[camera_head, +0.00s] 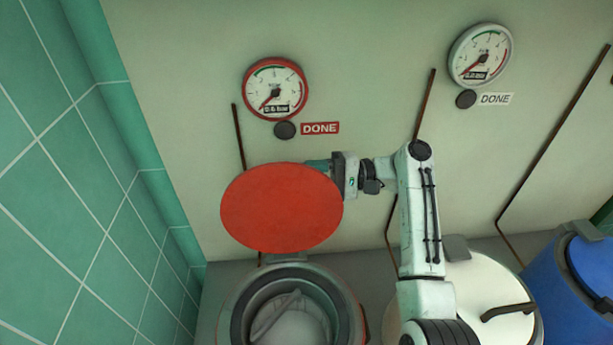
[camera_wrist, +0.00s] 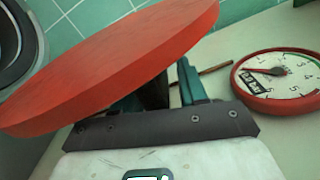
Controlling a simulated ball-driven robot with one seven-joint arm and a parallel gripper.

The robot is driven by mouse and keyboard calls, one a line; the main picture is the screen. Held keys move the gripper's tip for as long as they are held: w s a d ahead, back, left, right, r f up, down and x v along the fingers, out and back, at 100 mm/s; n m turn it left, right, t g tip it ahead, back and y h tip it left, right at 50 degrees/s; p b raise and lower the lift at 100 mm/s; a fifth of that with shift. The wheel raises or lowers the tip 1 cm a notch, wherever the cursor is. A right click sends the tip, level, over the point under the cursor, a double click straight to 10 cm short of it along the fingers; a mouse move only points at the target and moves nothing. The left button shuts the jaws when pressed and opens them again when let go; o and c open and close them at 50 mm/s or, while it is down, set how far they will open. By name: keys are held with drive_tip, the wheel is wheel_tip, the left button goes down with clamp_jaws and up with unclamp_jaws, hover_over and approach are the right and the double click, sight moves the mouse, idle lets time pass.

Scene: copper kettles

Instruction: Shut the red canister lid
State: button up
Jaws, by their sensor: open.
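The red lid (camera_head: 282,208) stands raised above and behind the open canister (camera_head: 345,305), its round face turned to the head camera. The canister's mouth shows dark with something pale inside. My gripper (camera_head: 318,164) is at the lid's upper right edge, its fingers partly hidden behind the lid. In the wrist view the lid (camera_wrist: 110,75) crosses in front of my gripper (camera_wrist: 165,92), whose teal fingers are apart and partly covered by it. I cannot tell whether they touch the lid. The canister rim also shows at the upper left of the wrist view (camera_wrist: 30,50).
A red-rimmed gauge (camera_head: 276,89) and a dark button (camera_head: 285,130) with a red DONE label are on the wall above the lid. A white-lidded vessel (camera_head: 490,285) and a blue one (camera_head: 555,285) stand to the right. A green tiled wall (camera_head: 70,170) bounds the left.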

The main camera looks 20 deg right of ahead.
clamp_jaws()
drive_tip(key=shift+r, duration=0.1)
idle(0.3)
drive_tip(key=shift+a, duration=0.1)
